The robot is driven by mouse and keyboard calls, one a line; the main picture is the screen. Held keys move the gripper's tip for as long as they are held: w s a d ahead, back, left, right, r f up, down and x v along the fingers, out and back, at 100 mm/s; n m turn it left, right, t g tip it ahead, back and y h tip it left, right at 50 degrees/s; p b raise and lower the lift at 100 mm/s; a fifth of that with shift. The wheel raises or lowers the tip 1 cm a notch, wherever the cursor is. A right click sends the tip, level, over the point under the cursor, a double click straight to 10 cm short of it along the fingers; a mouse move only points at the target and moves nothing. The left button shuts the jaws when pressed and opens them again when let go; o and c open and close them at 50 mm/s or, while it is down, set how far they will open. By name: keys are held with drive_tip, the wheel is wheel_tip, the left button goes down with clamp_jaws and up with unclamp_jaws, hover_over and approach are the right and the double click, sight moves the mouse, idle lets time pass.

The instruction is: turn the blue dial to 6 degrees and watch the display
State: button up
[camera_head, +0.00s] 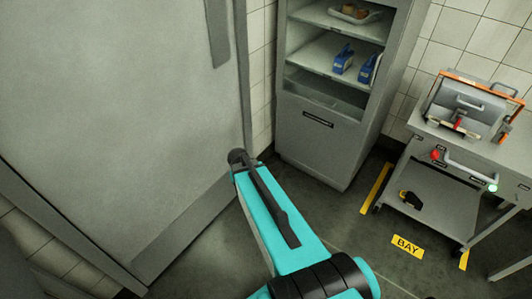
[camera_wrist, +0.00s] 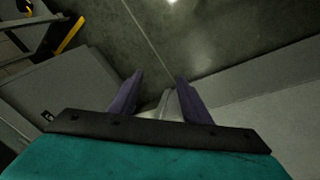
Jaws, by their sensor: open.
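I see no blue dial and no lit display in either view. My gripper (camera_wrist: 160,76) shows in the wrist view with two dark purple fingers spread apart. No object is held between the fingertips, and the grey floor shows beyond them. In the head view my teal arm reaches up from the bottom toward the large grey door. The gripper itself cannot be made out there.
A large grey door (camera_head: 110,110) fills the left. An open-shelved grey cabinet (camera_head: 320,140) holds two blue items (camera_head: 344,58) and a tray (camera_head: 354,13). A trolley (camera_head: 430,205) with a machine (camera_head: 470,105) stands right. Floor (camera_head: 340,215) between is clear, near a yellow BAY sign (camera_head: 407,246).

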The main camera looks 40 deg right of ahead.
drive_tip(key=s+a+f+n+g+y, duration=0.1)
drive_tip(key=s+a+f+g, duration=0.1)
drive_tip(key=s+a+f, duration=0.2)
drive_tip(key=s+a+f+n+g+y, duration=0.1)
drive_tip(key=s+a+f, duration=0.4)
drive_tip(key=s+a, duration=0.5)
drive_tip(key=s+a+f+n+g+y, duration=0.1)
drive_tip(key=s+a+f, duration=0.4)
drive_tip(key=s, duration=0.8)
drive_tip(key=a+n+g, duration=0.1)
drive_tip(key=a+g, duration=0.1)
drive_tip(key=shift+a+f+n+g, duration=0.2)
drive_tip(key=shift+n+g, duration=0.1)
drive_tip(key=shift+n, duration=0.1)
drive_tip(key=c, duration=0.3)
